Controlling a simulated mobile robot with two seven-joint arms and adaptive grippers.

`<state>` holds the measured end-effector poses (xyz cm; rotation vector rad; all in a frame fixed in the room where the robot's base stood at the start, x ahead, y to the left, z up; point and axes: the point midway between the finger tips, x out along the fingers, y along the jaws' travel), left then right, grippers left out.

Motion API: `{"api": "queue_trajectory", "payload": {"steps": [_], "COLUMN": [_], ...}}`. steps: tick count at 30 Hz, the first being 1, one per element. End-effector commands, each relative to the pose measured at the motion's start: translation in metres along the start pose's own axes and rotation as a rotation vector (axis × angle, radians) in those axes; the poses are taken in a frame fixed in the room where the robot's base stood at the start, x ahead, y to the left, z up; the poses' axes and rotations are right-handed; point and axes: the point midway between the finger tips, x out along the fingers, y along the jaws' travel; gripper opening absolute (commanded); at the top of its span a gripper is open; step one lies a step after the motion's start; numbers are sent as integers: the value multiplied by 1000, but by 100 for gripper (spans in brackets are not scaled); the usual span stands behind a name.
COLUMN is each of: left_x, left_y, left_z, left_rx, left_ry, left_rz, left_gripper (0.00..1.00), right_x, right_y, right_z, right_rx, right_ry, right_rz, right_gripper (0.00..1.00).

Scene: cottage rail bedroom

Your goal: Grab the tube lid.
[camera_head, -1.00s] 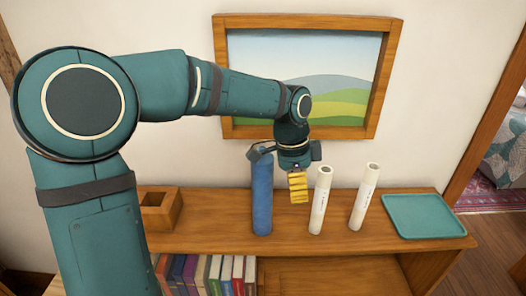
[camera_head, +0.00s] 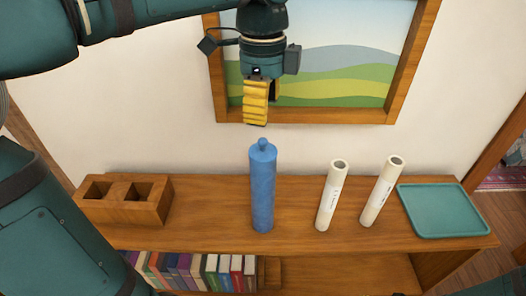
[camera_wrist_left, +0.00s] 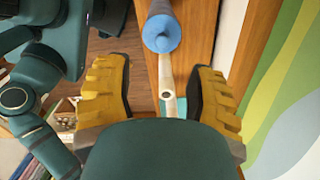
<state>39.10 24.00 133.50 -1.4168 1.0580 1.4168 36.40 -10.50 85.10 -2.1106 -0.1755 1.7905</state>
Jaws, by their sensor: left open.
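The blue tube (camera_head: 262,198) stands upright on the shelf top, with its rounded lid and small knob (camera_head: 263,148) on top. The lid (camera_wrist_left: 162,34) shows from above in the left wrist view, beyond the fingertips. My left gripper (camera_head: 256,120) hangs pointing down a little above the lid, in front of the picture, and does not touch it. Its yellow fingers (camera_wrist_left: 158,68) are spread apart with nothing between them. My right gripper is not in view.
Two open white tubes (camera_head: 331,196) (camera_head: 381,192) stand right of the blue tube. A teal tray (camera_head: 440,211) lies at the right end of the wooden shelf (camera_head: 220,215). A two-hole wooden block (camera_head: 124,212) sits at the left.

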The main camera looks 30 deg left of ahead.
Motion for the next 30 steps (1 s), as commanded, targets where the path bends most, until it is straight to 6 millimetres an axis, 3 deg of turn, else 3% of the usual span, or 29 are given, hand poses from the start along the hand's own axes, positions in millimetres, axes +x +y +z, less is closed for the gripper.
{"api": "queue_trajectory", "payload": {"steps": [3, 11, 21, 30], "left_x": [21, 38, 82, 85], "left_y": [0, 0, 0, 0], "left_z": [1, 0, 0, -1], "left_rx": [-2, -1, 0, -1], "left_ry": [-1, 0, 0, 1], "left_rz": [2, 1, 1, 0], "left_gripper": [55, 55, 55, 55], "right_x": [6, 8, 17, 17], "right_y": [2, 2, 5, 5], "right_z": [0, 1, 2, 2], "right_rx": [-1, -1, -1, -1], "right_ry": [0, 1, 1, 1], "right_rz": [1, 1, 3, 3], "right_gripper": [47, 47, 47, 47]}}
